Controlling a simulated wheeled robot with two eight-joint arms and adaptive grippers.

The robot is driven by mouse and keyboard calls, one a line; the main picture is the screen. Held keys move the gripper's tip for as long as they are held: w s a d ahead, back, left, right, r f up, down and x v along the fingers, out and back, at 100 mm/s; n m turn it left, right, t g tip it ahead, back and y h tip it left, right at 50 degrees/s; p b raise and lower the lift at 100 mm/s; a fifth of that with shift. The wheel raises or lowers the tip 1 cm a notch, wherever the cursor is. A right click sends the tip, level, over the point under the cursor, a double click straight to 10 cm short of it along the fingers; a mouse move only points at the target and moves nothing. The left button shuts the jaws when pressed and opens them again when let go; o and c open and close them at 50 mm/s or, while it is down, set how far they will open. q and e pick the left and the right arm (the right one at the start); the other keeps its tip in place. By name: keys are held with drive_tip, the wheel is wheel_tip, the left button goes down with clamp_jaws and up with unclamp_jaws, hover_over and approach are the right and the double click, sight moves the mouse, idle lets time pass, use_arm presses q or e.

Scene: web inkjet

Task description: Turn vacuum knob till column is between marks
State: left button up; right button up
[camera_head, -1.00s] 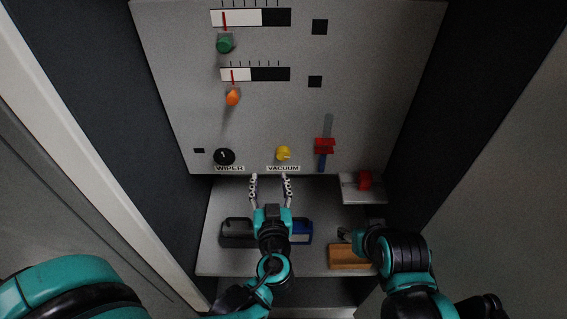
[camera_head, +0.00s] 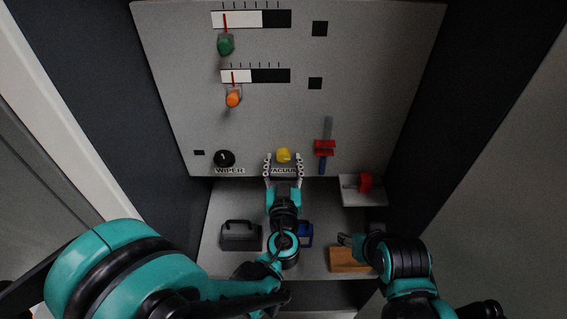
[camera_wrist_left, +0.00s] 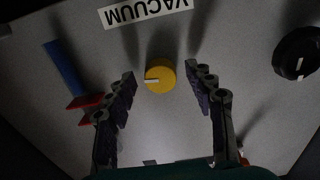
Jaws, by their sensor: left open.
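The yellow vacuum knob (camera_head: 283,155) is on the grey panel above the VACUUM label (camera_head: 284,171). In the left wrist view the knob (camera_wrist_left: 160,77) shows a pale pointer line toward the left. My left gripper (camera_head: 283,164) is open, its fingers on either side of the knob; a gap shows on both sides in the left wrist view. I cannot tell which belongs to the knob. My right gripper (camera_head: 346,240) is low at right, opening unclear.
A black wiper knob (camera_head: 224,158) is left of the vacuum knob, and a red slider (camera_head: 325,148) is right. Green (camera_head: 226,44) and orange (camera_head: 234,97) knobs sit under the gauges. A dark carrier (camera_head: 240,238) and wooden block (camera_head: 350,260) lie on the shelf below.

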use_arm(q)
drive_tip(key=c, duration=1.2)
drive_tip(key=shift+o, duration=0.2)
drive_tip(key=shift+m, duration=0.3)
drive_tip(key=m+b, duration=0.1)
drive_tip(key=m, duration=0.1)
drive_tip(key=shift+m, duration=0.3)
drive_tip(key=shift+m+b, duration=0.3)
drive_tip(key=shift+m, duration=1.5)
